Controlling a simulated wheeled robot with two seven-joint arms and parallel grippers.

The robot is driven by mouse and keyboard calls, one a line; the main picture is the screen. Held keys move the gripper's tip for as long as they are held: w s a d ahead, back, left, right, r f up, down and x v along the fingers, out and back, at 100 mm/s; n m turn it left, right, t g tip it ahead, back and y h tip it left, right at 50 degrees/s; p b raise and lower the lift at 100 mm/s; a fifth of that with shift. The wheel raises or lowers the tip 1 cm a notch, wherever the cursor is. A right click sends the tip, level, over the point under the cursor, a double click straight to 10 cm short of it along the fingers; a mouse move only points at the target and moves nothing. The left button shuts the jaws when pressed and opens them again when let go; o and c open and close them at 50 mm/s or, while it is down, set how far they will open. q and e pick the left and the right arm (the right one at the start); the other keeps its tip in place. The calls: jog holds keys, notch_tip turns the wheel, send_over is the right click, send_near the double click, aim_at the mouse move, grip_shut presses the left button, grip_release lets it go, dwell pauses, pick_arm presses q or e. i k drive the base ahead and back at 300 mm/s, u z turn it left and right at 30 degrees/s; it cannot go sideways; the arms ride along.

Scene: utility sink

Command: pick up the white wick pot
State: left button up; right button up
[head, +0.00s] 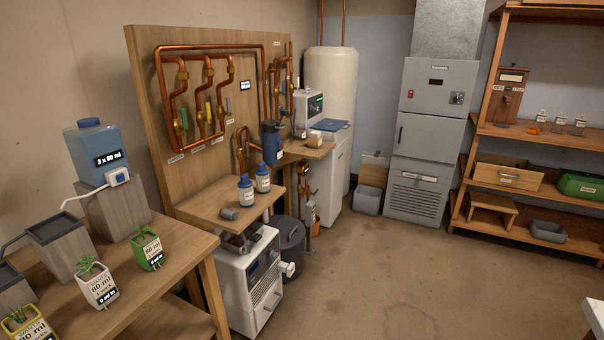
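The white wick pot (99,288) stands on the wooden bench (185,265) at the lower left of the head view. It holds a small green plant and carries a label that seems to read 80 ml, with a smaller dark tag below. A green pot (149,254) with a plant stands to its right and farther back. A yellow pot (38,333) with a plant is to its left, cut off by the picture's lower edge. Neither of my grippers shows in the head view.
A blue water tank (97,150) with a white tube sits on a grey stand (116,210). A white machine (251,280) stands right of the bench. The floor (390,285) in the middle is clear.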

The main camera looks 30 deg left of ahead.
aim_at(94, 279)
jog(key=i, duration=1.8)
jog(key=u, duration=2.45)
